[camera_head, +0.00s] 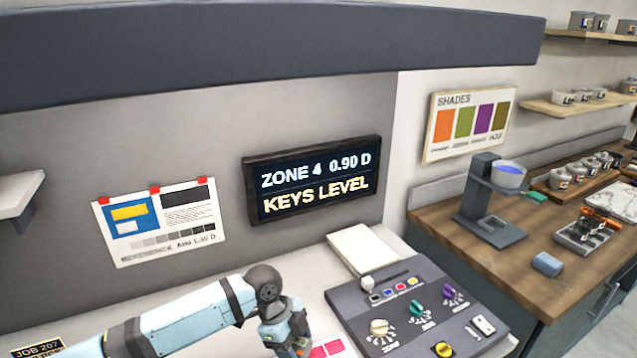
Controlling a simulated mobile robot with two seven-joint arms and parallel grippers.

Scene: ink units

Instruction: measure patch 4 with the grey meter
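My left arm comes in from the lower left, and its wrist and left gripper (286,330) are at the bottom centre. The fingertips are hidden or cut off by the lower edge, so I cannot tell if they hold anything. Pink printed patches (328,349) show just right of it, on a sheet mostly out of frame. I cannot make out the grey meter or tell which patch is patch 4. A wall display (312,181) reads "ZONE 4 0.90 D" and "KEYS LEVEL". My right gripper is not in view.
A dark console (410,300) with several coloured knobs stands right of my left gripper. A pale block of paper (361,248) lies behind it. A pinned sheet (160,222) hangs on the wall. A wooden counter (440,222) with an ink stand (492,205) is at the right.

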